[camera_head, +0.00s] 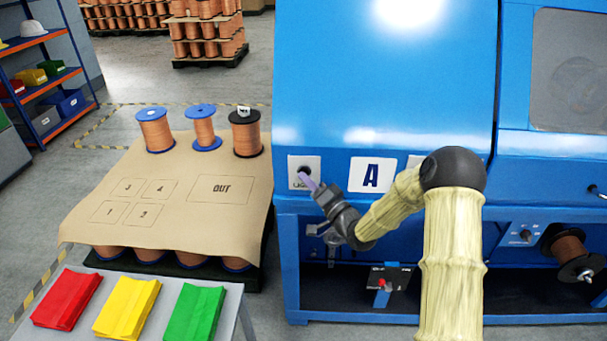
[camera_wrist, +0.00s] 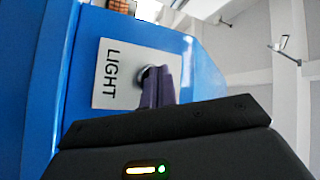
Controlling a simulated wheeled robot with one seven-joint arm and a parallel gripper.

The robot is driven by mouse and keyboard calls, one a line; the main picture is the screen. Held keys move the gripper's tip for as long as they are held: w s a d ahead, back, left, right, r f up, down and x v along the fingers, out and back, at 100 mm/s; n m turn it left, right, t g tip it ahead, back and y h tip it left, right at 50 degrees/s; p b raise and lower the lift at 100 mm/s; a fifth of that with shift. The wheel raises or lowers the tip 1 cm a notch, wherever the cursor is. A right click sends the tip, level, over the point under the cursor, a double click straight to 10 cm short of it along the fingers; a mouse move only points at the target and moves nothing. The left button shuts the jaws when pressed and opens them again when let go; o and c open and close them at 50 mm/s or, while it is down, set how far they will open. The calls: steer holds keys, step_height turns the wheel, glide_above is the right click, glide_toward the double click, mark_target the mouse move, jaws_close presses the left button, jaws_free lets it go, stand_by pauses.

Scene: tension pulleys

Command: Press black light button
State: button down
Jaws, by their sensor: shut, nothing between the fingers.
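The black light button (camera_head: 303,171) sits on a white plate (camera_head: 293,183) on the front of the blue machine, left of the "A" sign. In the wrist view the plate (camera_wrist: 108,80) reads "LIGHT", and the button's pale round rim (camera_wrist: 143,75) shows beside the fingers, which hide most of the button. My gripper (camera_head: 305,178) is shut with nothing in it. Its purple fingertips (camera_wrist: 157,80) are at the button; I cannot tell whether they touch it or whether it is pushed in.
The blue machine (camera_head: 390,110) fills the middle and right. To the left, a paper-covered pallet (camera_head: 170,215) holds several copper spools. Red, yellow and green cloths (camera_head: 125,308) lie on a table in front.

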steer(key=shift+s, duration=0.2)
steer(key=s, duration=0.6)
stand_by(0.6)
steer(key=shift+a, duration=0.1)
